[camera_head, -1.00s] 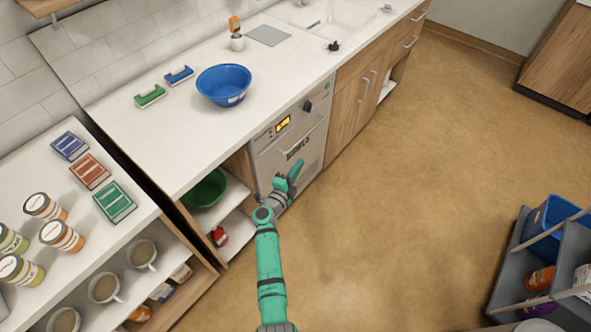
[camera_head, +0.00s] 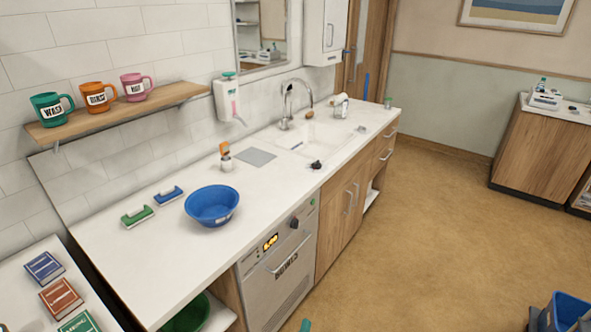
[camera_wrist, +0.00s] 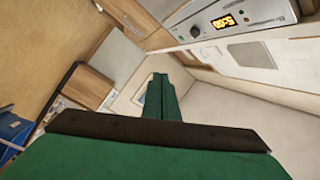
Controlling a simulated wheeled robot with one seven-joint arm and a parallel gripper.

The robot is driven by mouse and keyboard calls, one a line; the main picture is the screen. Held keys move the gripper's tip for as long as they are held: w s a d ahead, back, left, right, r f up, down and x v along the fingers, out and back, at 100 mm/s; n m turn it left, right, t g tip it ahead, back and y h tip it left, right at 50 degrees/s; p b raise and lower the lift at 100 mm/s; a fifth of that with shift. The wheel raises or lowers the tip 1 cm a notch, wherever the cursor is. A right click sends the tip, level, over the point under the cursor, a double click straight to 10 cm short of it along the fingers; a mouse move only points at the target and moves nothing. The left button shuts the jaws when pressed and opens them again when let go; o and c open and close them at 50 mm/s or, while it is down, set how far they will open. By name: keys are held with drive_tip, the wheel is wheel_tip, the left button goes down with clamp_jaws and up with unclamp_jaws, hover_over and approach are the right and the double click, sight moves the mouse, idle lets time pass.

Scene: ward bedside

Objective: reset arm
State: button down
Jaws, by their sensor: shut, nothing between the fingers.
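My gripper (camera_wrist: 161,98) shows in the wrist view as two green fingers side by side, shut and empty. It touches nothing that I can see. In the head view only a small teal tip (camera_head: 305,325) of my arm shows at the bottom edge. The rest of my arm is out of that view. In the wrist view the appliance front with a lit display (camera_wrist: 229,21) shows at the upper right, beyond the fingers.
A white counter (camera_head: 130,265) holds a blue bowl (camera_head: 212,205), a green brush-like item (camera_head: 137,216) and a sink (camera_head: 310,137). The appliance (camera_head: 277,277) stands under it. The floor (camera_head: 440,230) to the right is clear up to a blue bin (camera_head: 568,312) at lower right.

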drive_tip(key=s+r+n+y, duration=0.2)
drive_tip(key=s+n, duration=0.2)
drive_tip(key=s, duration=0.7)
drive_tip(key=s+r+n+y, duration=0.2)
drive_tip(key=s+n, duration=0.3)
drive_tip(key=s, duration=0.7)
drive_tip(key=s+a+r+n+g, duration=0.1)
drive_tip(key=s+r+n, duration=0.1)
drive_tip(key=s+r, duration=0.3)
drive_tip(key=s+a+r+n+g+y, duration=0.1)
drive_tip(key=s+a+r+n+g, duration=0.1)
drive_tip(key=s+r, duration=0.4)
drive_tip(key=shift+s+r+n, duration=0.3)
drive_tip(key=shift+s+n, duration=0.4)
drive_tip(key=shift+s, duration=1.85)
drive_tip(key=shift+w, duration=0.1)
